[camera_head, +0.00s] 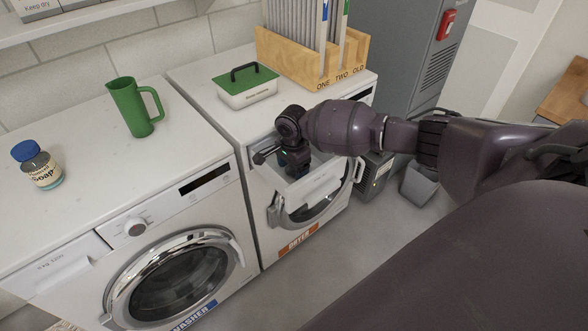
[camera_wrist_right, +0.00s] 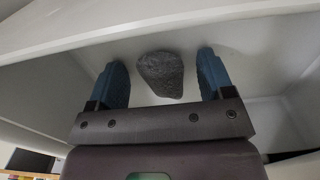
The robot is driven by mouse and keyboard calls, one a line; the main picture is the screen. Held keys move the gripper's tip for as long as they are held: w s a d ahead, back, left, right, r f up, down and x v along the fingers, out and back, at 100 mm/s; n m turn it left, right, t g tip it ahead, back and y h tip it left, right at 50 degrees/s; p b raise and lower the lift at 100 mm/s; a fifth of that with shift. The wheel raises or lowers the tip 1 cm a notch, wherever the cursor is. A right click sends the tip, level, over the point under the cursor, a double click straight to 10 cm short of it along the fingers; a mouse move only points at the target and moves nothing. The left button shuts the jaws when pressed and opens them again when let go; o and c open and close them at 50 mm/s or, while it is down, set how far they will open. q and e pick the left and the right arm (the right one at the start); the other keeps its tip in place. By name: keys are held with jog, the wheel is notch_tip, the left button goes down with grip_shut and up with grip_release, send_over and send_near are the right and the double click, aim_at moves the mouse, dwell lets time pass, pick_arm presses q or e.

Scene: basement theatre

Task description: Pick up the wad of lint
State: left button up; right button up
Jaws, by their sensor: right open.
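The wad of lint (camera_wrist_right: 160,76) is a dark grey, rounded lump lying on the pale floor of a white compartment in the right wrist view. My right gripper (camera_wrist_right: 160,66) is open, with one blue finger to each side of the lint and a gap on both sides. In the head view my right gripper (camera_head: 295,165) points down into the open drawer (camera_head: 318,182) at the front of the dryer (camera_head: 225,125). The lint is hidden there. My left gripper is not in view.
The drawer's white walls stand close around my right gripper. A green-lidded box (camera_head: 246,88) and a wooden rack (camera_head: 315,72) stand on the dryer. The washer (camera_head: 75,125) at left holds a green jug (camera_head: 130,108) and a soap jar (camera_head: 40,168). A grey bin (camera_head: 420,185) stands on the floor.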

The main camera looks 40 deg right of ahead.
jog(key=shift+r, duration=0.1)
jog(key=c, duration=1)
